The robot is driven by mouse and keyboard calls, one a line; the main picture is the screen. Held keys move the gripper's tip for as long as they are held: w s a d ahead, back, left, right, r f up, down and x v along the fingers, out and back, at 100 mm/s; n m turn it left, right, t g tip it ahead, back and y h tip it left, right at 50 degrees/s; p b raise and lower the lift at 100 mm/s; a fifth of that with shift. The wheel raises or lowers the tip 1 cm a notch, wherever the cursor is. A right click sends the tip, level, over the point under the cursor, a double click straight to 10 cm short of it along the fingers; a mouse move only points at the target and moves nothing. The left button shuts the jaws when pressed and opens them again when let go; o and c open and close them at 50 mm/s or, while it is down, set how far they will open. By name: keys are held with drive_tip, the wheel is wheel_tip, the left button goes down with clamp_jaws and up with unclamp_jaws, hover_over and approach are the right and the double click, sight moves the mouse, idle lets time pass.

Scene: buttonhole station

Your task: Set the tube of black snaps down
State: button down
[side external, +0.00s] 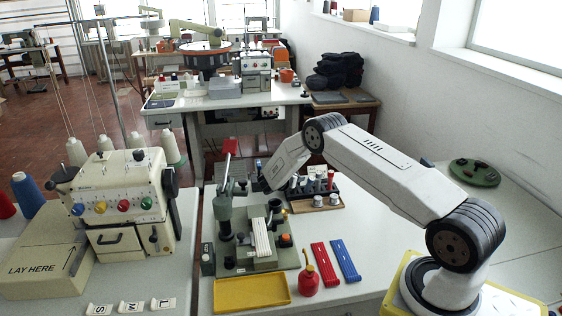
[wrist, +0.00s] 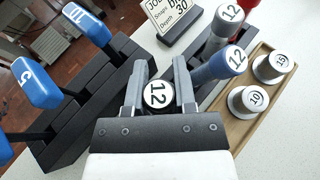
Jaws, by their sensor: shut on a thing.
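My gripper (wrist: 160,84) is shut on a tube with a round white cap marked 12 (wrist: 158,95) and a dark rim, seen end-on between the two fingers in the wrist view. The tube's body is hidden below its cap, so I cannot tell whether its lower end touches anything. A black rack (wrist: 205,80) lies just beyond and to the right of my fingers. In the side external view the held tube cannot be made out.
A wooden tray (wrist: 243,122) holds two silver pieces marked 10 and 15. Blue-topped pieces (wrist: 38,84) stand in black blocks at left. A job card (wrist: 172,15) stands behind. In the side view, the green machine (side external: 250,235) and yellow tray (side external: 250,292) lie nearby.

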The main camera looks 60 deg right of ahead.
idle(0.3)
drive_tip(key=c, duration=0.7)
unclamp_jaws()
drive_tip(key=shift+r, duration=0.2)
drive_tip(key=shift+w+a+r, duration=0.1)
drive_tip(key=shift+a+r, duration=0.05)
drive_tip(key=shift+a, duration=0.25)
drive_tip(key=v, duration=1.1)
drive_tip(key=shift+a, duration=0.1)
